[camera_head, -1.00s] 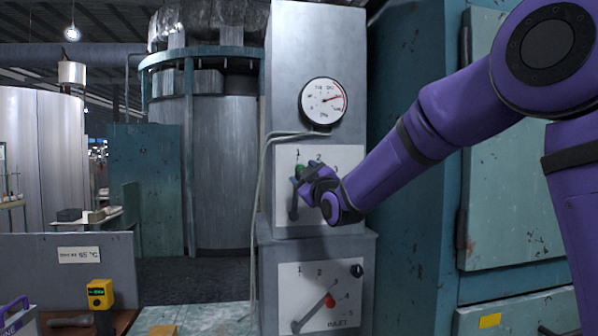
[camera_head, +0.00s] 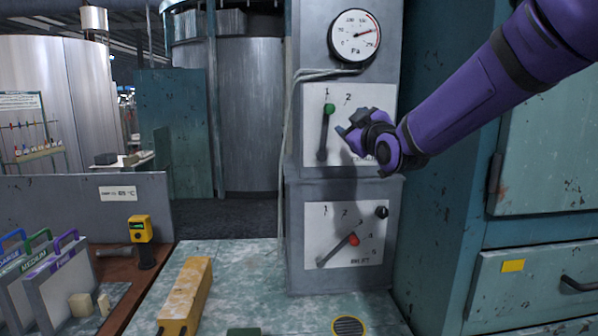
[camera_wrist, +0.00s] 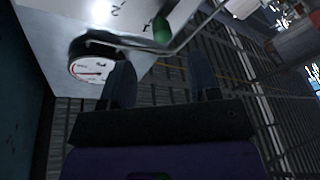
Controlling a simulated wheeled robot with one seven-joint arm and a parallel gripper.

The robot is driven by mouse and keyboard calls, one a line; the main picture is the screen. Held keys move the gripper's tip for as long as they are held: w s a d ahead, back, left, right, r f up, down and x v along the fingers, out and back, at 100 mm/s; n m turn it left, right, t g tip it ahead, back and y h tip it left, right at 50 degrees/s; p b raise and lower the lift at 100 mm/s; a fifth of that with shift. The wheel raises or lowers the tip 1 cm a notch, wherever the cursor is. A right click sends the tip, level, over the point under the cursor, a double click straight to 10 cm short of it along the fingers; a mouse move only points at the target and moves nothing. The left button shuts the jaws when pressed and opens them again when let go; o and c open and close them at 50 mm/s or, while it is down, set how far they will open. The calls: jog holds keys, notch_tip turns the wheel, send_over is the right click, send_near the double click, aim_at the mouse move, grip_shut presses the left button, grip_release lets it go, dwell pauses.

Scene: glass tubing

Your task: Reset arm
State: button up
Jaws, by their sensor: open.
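My gripper (camera_head: 348,132), on my purple arm, is in front of the upper panel, to the right of the upper lever (camera_head: 324,135). That lever has a green knob at its top and stands nearly upright by the 1. A gap shows between my gripper and the lever. In the wrist view the two dark fingers of my gripper (camera_wrist: 163,85) are apart with nothing between them. The green knob (camera_wrist: 161,30) lies beyond the fingers there, and the pressure gauge (camera_wrist: 90,68) is at the left.
The round gauge (camera_head: 354,36) sits above the panel. The lower panel (camera_head: 318,220) has a red-knobbed lever (camera_head: 338,250) and a black knob (camera_head: 382,212). A teal cabinet (camera_head: 548,160) stands at the right. A worn yellow block (camera_head: 187,292) and a yellow device (camera_head: 140,229) are in front.

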jog(key=s+d+f+m+g+h, duration=0.1)
jog(key=s+d+f+m+g, duration=0.2)
jog(key=s, duration=0.9)
jog(key=s+d+f+m+g+h, duration=0.2)
jog(key=s+d+f+m+g, duration=0.2)
jog(key=s, duration=0.9)
jog(key=s+d+f+m+g+h, duration=0.1)
jog(key=s+d+f+m+g, duration=0.2)
jog(key=s+g, duration=0.4)
jog(key=s+d+f, duration=0.1)
jog(key=s+f, duration=0.1)
jog(key=s, duration=0.4)
jog(key=shift+d+f+m, duration=0.2)
jog(key=shift+d+m, duration=0.1)
jog(key=shift+d, duration=0.05)
